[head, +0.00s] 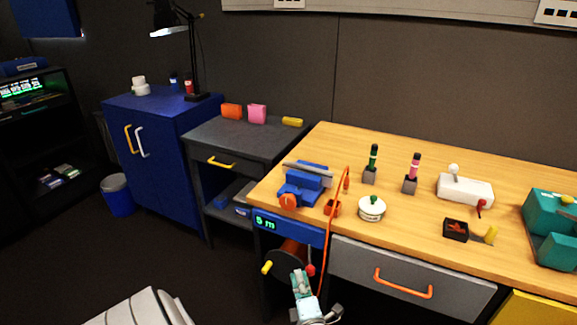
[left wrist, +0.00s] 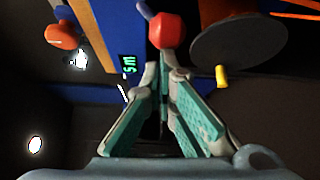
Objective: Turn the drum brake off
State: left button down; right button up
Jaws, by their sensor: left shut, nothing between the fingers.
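The cable drum (head: 287,262) hangs below the front left of the bench, with a dark flange and a yellow crank knob (head: 267,267). In the left wrist view the drum flange (left wrist: 238,52) is at the upper right. The brake's red knob (head: 310,270) is beside the drum; its red knob (left wrist: 166,31) is large in the left wrist view, on a blue-grey stem. My left gripper (head: 298,272) is shut and empty. In the left wrist view its fingertips (left wrist: 161,62) are just below the knob; I cannot tell if they touch. My right gripper is out of view.
A blue unit with a green display (head: 265,222) reading "5 m" is above the drum. An orange cable (head: 328,240) hangs down right of the knob. A grey drawer (head: 410,277) with an orange handle is to the right. A vise (head: 305,185) stands on the bench above.

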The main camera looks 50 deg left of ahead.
pick_arm(q)
jog(key=shift+w+d, duration=0.2)
jog(key=shift+d, duration=0.1)
jog(key=shift+r, duration=0.1)
dwell(0.3)
notch_tip(320, 180, up, 10)
jog(key=shift+a, duration=0.15)
jog(key=shift+s, duration=0.1)
dwell(0.4)
